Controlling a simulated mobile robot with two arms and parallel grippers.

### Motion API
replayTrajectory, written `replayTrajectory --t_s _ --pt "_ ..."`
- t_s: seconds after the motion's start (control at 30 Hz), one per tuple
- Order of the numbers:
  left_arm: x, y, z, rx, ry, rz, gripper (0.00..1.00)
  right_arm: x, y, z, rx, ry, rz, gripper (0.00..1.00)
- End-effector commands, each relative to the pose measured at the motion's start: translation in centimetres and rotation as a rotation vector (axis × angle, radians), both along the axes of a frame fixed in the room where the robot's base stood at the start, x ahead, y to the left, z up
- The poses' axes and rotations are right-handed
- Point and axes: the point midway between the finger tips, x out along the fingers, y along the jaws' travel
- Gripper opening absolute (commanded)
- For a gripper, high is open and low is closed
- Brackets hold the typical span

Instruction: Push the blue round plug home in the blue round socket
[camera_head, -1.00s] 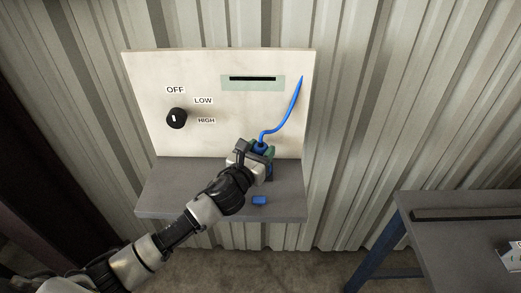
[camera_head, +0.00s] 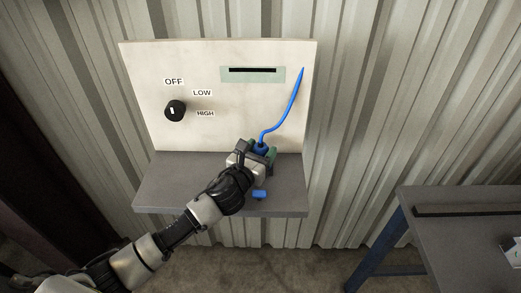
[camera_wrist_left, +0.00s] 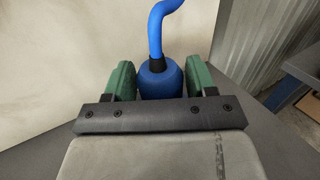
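The blue plug (camera_wrist_left: 160,80) is round, with a black collar and a blue cable (camera_wrist_left: 158,30) rising from its top. In the left wrist view it sits between the two green fingers of my left gripper (camera_wrist_left: 160,88), which close in on both its sides. In the head view, my left gripper (camera_head: 259,153) holds the plug (camera_head: 260,148) just above the grey shelf, in front of the pale panel. The plug's lower end and any socket under it are hidden by the gripper. My right gripper is not in view.
A small blue piece (camera_head: 260,194) lies on the grey shelf (camera_head: 165,190) near its front edge. The panel (camera_head: 200,60) carries a black knob (camera_head: 175,110) and a slotted plate (camera_head: 252,74). A grey table (camera_head: 450,215) stands at the right.

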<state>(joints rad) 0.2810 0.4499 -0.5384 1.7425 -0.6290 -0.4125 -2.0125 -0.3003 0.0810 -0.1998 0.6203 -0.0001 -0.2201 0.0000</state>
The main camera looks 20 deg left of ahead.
Motion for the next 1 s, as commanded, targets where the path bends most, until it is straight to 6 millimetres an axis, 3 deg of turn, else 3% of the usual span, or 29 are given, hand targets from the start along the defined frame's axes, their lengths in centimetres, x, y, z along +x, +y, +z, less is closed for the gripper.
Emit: replayTrajectory --t_s 0.03,0.1,0.43,0.67,1.0 --pt "0.0 0.0 0.1 0.000 0.000 0.000 0.64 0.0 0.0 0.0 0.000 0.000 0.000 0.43" --pt "0.0 0.0 0.1 0.000 0.000 0.000 0.75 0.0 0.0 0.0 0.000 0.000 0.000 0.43" --pt "0.0 0.0 0.4 0.001 -0.002 -0.001 0.75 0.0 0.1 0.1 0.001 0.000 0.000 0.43" --pt "0.1 0.0 4.0 0.003 -0.008 -0.002 0.75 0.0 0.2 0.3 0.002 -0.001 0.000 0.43" --pt "-1.8 -6.8 8.3 -0.004 -0.005 -0.005 0.75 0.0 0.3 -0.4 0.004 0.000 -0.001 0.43"
